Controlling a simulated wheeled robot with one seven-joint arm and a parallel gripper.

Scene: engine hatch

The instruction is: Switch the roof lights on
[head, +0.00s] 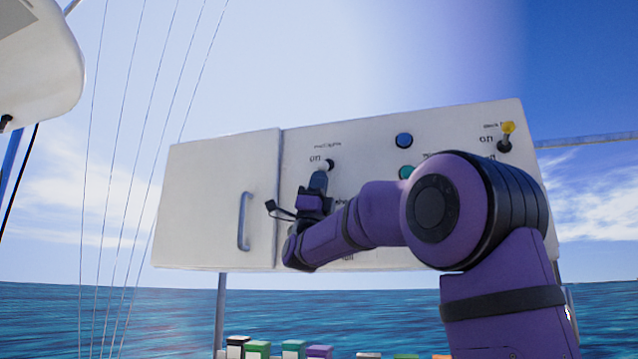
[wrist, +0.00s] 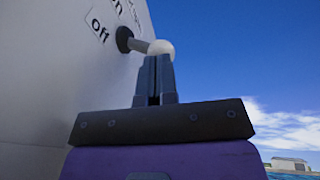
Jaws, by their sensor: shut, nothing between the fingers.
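The white panel (head: 450,125) carries a small lever switch with a white ball knob (head: 329,164), with "on" printed at its upper left under a small blurred label. In the wrist view the white knob (wrist: 160,47) sits on a short grey stem from a dark base, sticking out from the panel. The word "off" is printed left of the base. My gripper (head: 319,178) is shut and empty. In the wrist view its fingertips (wrist: 156,60) are right below the knob, touching or nearly touching it. My gripper hides the area below the switch in the head view.
A yellow-tipped lever (head: 508,128) points up at the panel's right. A blue button (head: 404,140) and a green button (head: 406,172) lie between the levers. A closed door with a handle (head: 244,221) is at left. Several coloured boxes (head: 293,349) stand below.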

